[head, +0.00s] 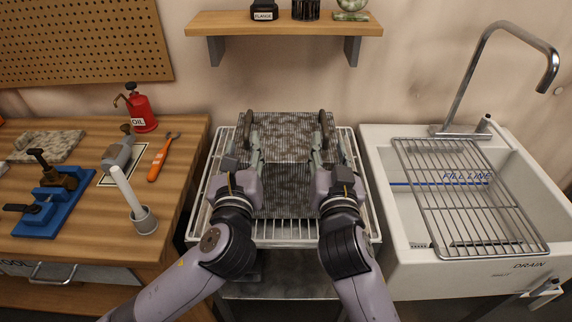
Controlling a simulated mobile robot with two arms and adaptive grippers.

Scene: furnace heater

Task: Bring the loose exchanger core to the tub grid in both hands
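The exchanger core (288,190) is a grey, finned block with brownish stains. It sits on a white wire rack (270,234) in the middle of the head view, with a dark handle on each side of its top. My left gripper (252,144) is at the left handle (247,127), and my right gripper (319,144) is at the right handle (324,127). The fingers partly cover the handles, and whether they are closed on them is unclear. The tub grid (468,192) is a metal wire grid lying over the white tub (385,215) at the right.
A wooden bench (75,228) at the left holds a red oil can (141,108), an orange-handled tool (160,160) and a blue vise (50,202). A tall faucet (485,50) rises behind the tub. A shelf (285,24) hangs above the core. The grid's top is clear.

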